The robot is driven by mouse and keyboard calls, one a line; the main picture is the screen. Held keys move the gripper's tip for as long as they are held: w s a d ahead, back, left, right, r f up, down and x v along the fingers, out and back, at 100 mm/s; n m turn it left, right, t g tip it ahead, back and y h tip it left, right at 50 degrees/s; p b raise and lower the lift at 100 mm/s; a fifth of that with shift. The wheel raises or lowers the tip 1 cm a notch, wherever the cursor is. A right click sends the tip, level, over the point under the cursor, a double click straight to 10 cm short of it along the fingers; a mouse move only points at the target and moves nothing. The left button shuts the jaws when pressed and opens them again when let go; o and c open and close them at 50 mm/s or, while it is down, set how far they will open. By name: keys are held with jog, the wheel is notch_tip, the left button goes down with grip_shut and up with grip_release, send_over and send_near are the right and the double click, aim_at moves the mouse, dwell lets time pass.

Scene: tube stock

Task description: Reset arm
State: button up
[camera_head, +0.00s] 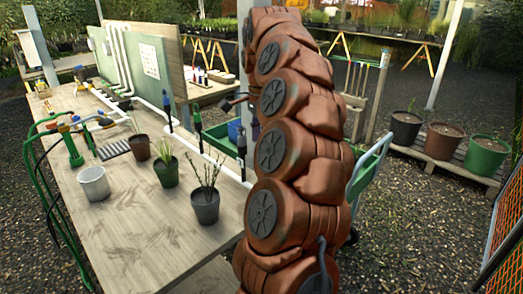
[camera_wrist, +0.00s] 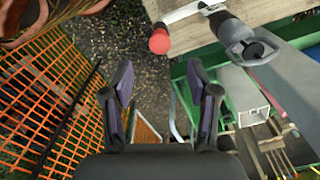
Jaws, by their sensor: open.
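My gripper (camera_wrist: 163,88) shows in the wrist view with its two dark fingers spread apart and nothing between them. Gravel ground shows in the gap. In the head view my own reddish-brown arm rises tall through the middle and hides part of the bench behind it. A small dark part juts from the arm's left side there, but I cannot make out the fingers.
A wooden bench (camera_head: 130,230) stands left of my arm, with a white pot (camera_head: 94,184) and several potted plants. A red-ended white pipe (camera_wrist: 185,20) lies beyond my fingers. Orange mesh (camera_wrist: 45,90) is at left. Large pots (camera_head: 443,142) stand on a pallet at right.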

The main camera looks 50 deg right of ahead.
notch_tip(320, 180, up, 2)
jog(key=shift+r, duration=0.1)
dwell(0.4)
jog(key=s+a+f+n+p, duration=0.1)
jog(key=s+a+n, duration=0.1)
jog(key=a+n, duration=0.65)
jog(key=s+a+f+n, duration=0.15)
jog(key=a+n, duration=0.25)
jog(key=a, duration=0.9)
jog(key=s+a+f+n, duration=0.3)
jog(key=s+f, duration=0.1)
jog(key=s, duration=0.2)
jog(key=s+a+f+n+g+p, duration=0.1)
jog(key=s+a+f+n, duration=0.2)
jog(key=s, duration=0.4)
jog(key=s+a+f+n, duration=0.4)
jog(key=s, duration=0.3)
jog(key=shift+s+a+f+g, duration=0.2)
jog(key=shift+a+f+g, duration=0.15)
jog(key=shift+g, duration=0.05)
